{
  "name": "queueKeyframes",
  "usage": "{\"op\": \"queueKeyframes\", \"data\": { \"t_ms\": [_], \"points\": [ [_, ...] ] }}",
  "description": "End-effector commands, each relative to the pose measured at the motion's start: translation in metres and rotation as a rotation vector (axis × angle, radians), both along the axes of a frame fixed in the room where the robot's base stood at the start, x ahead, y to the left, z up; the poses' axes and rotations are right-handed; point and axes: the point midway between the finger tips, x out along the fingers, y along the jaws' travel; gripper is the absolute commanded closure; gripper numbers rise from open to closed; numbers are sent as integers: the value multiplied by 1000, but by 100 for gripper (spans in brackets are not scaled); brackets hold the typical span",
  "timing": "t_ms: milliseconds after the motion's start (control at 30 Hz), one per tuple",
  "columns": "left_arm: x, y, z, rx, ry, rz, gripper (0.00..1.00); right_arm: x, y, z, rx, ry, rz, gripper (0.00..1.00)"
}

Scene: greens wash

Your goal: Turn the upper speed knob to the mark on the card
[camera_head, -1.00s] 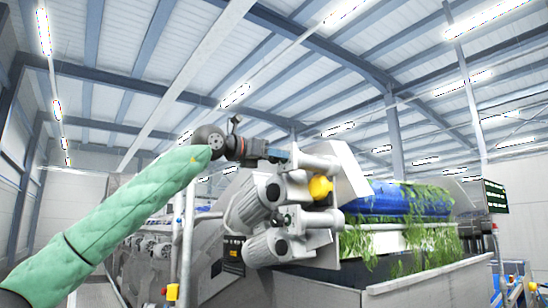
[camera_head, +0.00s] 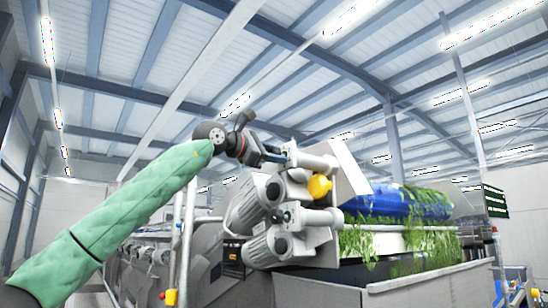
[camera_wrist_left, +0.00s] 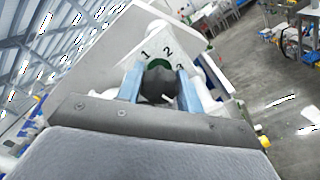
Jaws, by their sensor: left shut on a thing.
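My left gripper (camera_head: 284,156) reaches in from the left to the near top end of the machine. In the left wrist view, its two blue fingers (camera_wrist_left: 160,79) are shut on a dark knob (camera_wrist_left: 157,88), one finger on each side. The knob has a short white line on its face, toward its lower right. Behind it is a green disc (camera_wrist_left: 159,64) on a pale plate (camera_wrist_left: 140,36) with the numerals 1, 2 and 3. The 3 is partly covered by the right finger. I cannot make out a card. My right gripper is not in view.
Grey motors (camera_head: 258,203) and a yellow cap (camera_head: 319,187) sit just below and beside my left gripper. A blue drum (camera_head: 385,201) with leafy greens (camera_head: 430,240) lies to the right, above a metal tank (camera_head: 440,284). Open air lies above the arm.

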Motion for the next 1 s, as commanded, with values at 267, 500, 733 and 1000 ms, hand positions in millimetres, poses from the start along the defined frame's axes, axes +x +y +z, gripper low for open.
{"op": "queueKeyframes", "data": {
  "t_ms": [267, 500, 733, 1000],
  "points": [
    [0, 0, 0, 89, -123, 1, 86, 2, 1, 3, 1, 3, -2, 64],
    [0, 0, 0, 125, -173, 1, 86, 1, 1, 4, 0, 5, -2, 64],
    [0, 0, 0, 132, -183, 1, 86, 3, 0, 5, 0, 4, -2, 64],
    [0, 0, 0, 132, -183, 1, 60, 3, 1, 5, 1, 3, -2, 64]
  ]
}}
